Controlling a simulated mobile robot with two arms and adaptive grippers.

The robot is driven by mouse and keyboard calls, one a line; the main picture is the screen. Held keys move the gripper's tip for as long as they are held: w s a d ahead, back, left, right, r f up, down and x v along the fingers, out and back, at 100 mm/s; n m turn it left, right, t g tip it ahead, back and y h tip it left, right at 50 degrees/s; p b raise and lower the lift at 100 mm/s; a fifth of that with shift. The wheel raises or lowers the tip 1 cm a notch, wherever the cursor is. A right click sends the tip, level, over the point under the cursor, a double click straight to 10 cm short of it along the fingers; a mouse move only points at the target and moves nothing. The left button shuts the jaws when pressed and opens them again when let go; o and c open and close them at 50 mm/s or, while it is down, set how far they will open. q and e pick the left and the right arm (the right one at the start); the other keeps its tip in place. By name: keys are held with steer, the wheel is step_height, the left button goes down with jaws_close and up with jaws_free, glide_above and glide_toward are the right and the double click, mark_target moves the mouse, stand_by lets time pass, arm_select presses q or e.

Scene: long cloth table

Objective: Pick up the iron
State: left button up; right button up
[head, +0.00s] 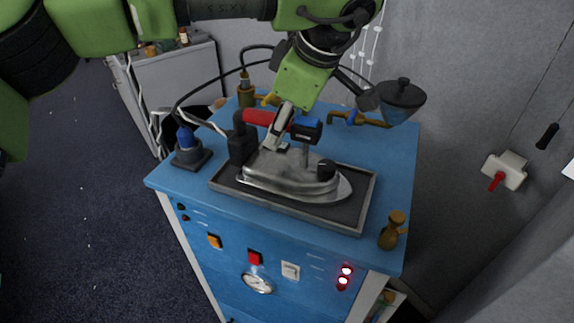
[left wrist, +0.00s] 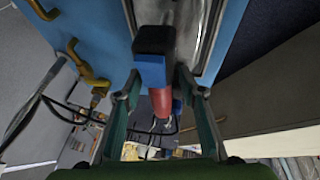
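The iron (head: 290,175) stands on a dark framed tray (head: 345,215) on the blue cabinet top. It has a silver metal body, a red handle (head: 259,118) with a blue section (head: 306,126), and black end parts. My left gripper (head: 276,138) reaches down at the handle from above. In the left wrist view the handle (left wrist: 162,105) lies between the two fingers of my left gripper (left wrist: 158,85). The fingers stand apart on either side with narrow gaps; firm contact does not show. One finger is mostly hidden in the head view. My right gripper is not in view.
A blue-topped black stand (head: 188,148) is left of the tray. A brass fitting (head: 393,230) stands at the front right corner. A dark bowl-like part (head: 401,99) and brass pipes (head: 358,119) are behind. Cables loop over the back left.

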arm_select(q)
jaws_close()
steer(key=shift+w+r, duration=0.15)
